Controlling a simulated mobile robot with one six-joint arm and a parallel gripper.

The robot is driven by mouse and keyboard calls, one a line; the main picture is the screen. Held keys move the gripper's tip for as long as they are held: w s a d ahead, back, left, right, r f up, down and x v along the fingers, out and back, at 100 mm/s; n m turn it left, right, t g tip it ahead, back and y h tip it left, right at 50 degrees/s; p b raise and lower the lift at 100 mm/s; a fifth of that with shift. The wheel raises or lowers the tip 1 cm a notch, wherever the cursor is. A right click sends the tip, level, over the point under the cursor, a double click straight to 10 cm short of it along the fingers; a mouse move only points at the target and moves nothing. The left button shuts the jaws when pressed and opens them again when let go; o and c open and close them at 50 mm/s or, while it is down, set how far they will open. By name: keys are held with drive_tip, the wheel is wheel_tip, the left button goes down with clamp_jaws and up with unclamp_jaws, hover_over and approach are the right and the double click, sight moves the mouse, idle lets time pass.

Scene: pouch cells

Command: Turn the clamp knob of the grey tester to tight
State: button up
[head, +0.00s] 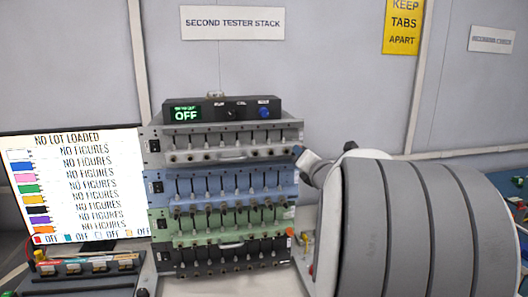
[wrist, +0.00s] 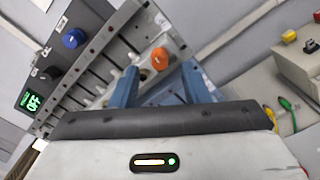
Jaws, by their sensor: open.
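The grey tester (head: 222,141) is the top unit of the stack, under a black box, with a row of cell slots across its front. Its orange clamp knob (wrist: 160,58) shows in the wrist view at the right end of the grey front (wrist: 117,40). In the head view this knob is hidden behind my gripper (head: 303,156). In the wrist view my gripper (wrist: 161,76) is open, its two blue fingers pointing at the front. The knob appears in the gap between the fingertips; I cannot tell whether they touch it.
The black box (head: 222,107) on top reads OFF and has a blue knob (wrist: 74,38). Blue (head: 222,187), green (head: 222,222) and black (head: 222,255) testers stand below. A screen (head: 70,185) is at left.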

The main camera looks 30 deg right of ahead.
drive_tip(key=x, duration=0.3)
clamp_jaws()
idle(0.6)
